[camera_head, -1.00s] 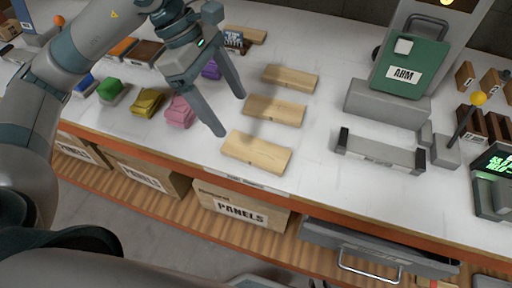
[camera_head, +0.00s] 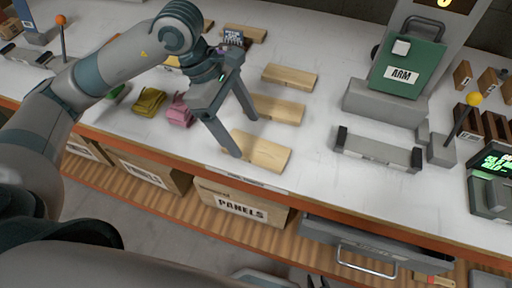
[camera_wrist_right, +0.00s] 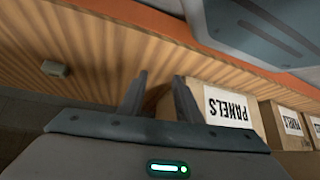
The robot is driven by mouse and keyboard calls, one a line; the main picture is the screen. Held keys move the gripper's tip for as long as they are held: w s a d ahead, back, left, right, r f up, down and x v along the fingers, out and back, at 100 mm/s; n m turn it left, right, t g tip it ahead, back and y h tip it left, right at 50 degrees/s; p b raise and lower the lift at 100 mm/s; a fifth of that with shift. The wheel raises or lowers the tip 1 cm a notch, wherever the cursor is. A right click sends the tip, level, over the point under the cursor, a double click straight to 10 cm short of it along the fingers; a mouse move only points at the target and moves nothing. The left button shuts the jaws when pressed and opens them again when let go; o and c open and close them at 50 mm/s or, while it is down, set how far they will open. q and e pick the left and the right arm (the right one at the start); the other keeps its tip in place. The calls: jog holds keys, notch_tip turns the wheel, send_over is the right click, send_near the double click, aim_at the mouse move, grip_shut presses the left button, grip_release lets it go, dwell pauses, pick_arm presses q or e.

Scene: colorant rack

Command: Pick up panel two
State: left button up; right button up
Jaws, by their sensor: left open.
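Three pale wooden panels lie in a column mid-bench in the head view: a far panel (camera_head: 289,77), a middle panel (camera_head: 280,109) and a near panel (camera_head: 266,154). No number shows on them, so I cannot tell which is panel two. My left gripper (camera_head: 245,137) is open and empty, its fingers pointing down over the left ends of the middle and near panels. It partly hides both; contact is not clear. My right gripper (camera_wrist_right: 160,78) is open and empty, below the bench by the shelf in the right wrist view.
A grey holder (camera_head: 377,150) and a green ARM box (camera_head: 409,66) stand to the right. Yellow (camera_head: 149,102) and pink (camera_head: 180,111) blocks lie left. A PANELS carton (camera_head: 240,205) sits under the bench edge. White bench between panels and holder is clear.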

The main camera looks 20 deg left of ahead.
aim_at(255, 148)
pick_arm(q)
jog(key=shift+s+d+f, duration=0.1)
jog(key=shift+d+f, duration=0.1)
jog(key=shift+d, duration=0.05)
jog(key=p+x, duration=0.1)
jog(key=x, duration=0.2)
jog(key=shift+s+d+p, duration=0.1)
jog(key=shift+d+p, duration=0.1)
jog(key=shift+p, duration=0.15)
jog(key=shift+d+f, duration=0.1)
jog(key=shift+f, duration=0.4)
pick_arm(e)
jog(key=s+d+f+g, duration=0.2)
jog(key=s+d+f, duration=0.1)
jog(key=s, duration=0.4)
jog(key=shift+h, duration=0.3)
jog(key=shift+w, duration=0.15)
pick_arm(q)
jog(key=c, duration=1.2)
pick_arm(e)
jog(key=shift+w, duration=0.1)
